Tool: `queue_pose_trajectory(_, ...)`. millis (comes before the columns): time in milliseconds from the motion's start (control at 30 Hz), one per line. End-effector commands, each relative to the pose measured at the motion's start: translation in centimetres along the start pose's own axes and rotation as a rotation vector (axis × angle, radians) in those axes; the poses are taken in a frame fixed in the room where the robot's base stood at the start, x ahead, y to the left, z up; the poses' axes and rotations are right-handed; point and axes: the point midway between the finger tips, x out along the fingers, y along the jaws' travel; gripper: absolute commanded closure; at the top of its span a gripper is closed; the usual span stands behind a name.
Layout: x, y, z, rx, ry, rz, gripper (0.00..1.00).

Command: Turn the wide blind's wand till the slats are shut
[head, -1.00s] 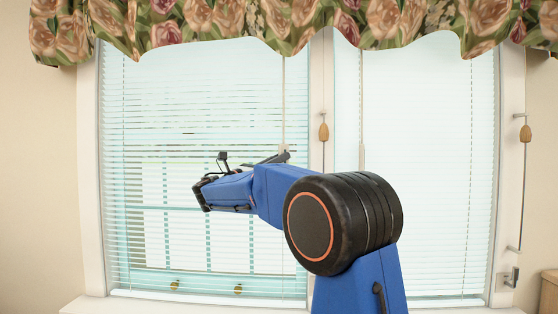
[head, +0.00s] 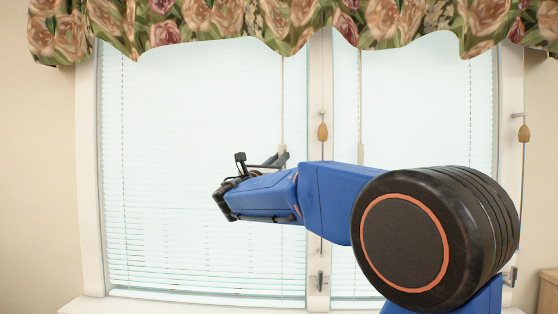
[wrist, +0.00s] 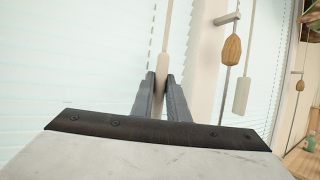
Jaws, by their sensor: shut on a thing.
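The wide blind (head: 190,110) covers the left window in the head view. Its slats look closed, with nothing of the outside showing between them. Its pale wand (head: 282,105) hangs near the blind's right edge. My gripper (head: 280,158) is at the wand's lower part, seen past my blue arm. In the wrist view the wand (wrist: 163,55) comes down between the two dark fingers of my gripper (wrist: 161,84), which are shut on it. The wand's lower end is hidden by the fingers.
A narrower blind (head: 415,110) hangs at right, its own wand (wrist: 242,92) close by in the wrist view. Wooden cord tassels (head: 322,132) hang on the centre post and right frame. A floral valance (head: 290,20) runs above.

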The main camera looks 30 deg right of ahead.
Motion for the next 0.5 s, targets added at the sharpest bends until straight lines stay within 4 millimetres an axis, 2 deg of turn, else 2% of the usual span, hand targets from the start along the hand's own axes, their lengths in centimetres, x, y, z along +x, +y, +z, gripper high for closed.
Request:
queue_pose_trajectory(233, 0.0, -0.27, -0.1, 0.038, 0.001, 0.096, 1.0)
queue_pose_trajectory(500, 0.0, -0.27, -0.04, 0.053, 0.0, 0.129, 1.0)
